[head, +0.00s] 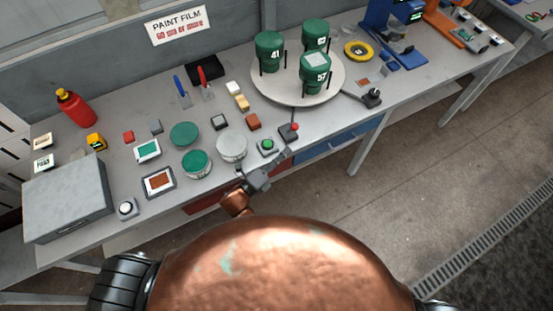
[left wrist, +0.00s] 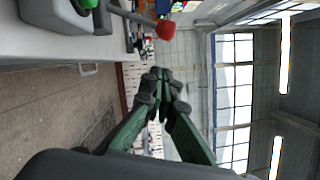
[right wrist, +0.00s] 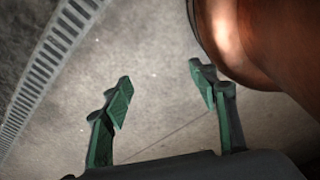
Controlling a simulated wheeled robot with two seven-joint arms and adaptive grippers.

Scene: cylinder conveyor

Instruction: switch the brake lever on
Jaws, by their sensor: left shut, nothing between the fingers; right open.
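A lever with a red ball knob (head: 295,126) stands on a small dark base near the table's front edge, right of a green push button (head: 267,146). In the left wrist view the red knob (left wrist: 166,30) sits at the end of a grey rod, above my fingertips in the picture. My left gripper (head: 284,157) is shut and empty, just in front of the lever base and apart from the knob. A second lever with a dark knob (head: 374,94) stands right of the turntable. My right gripper (right wrist: 160,80) is open and empty over the floor.
A round turntable (head: 272,92) carries green numbered cylinders behind the levers. Green and pale round discs (head: 231,147), small blocks and a grey box (head: 68,198) fill the table's left part. The floor (head: 400,175) in front is clear.

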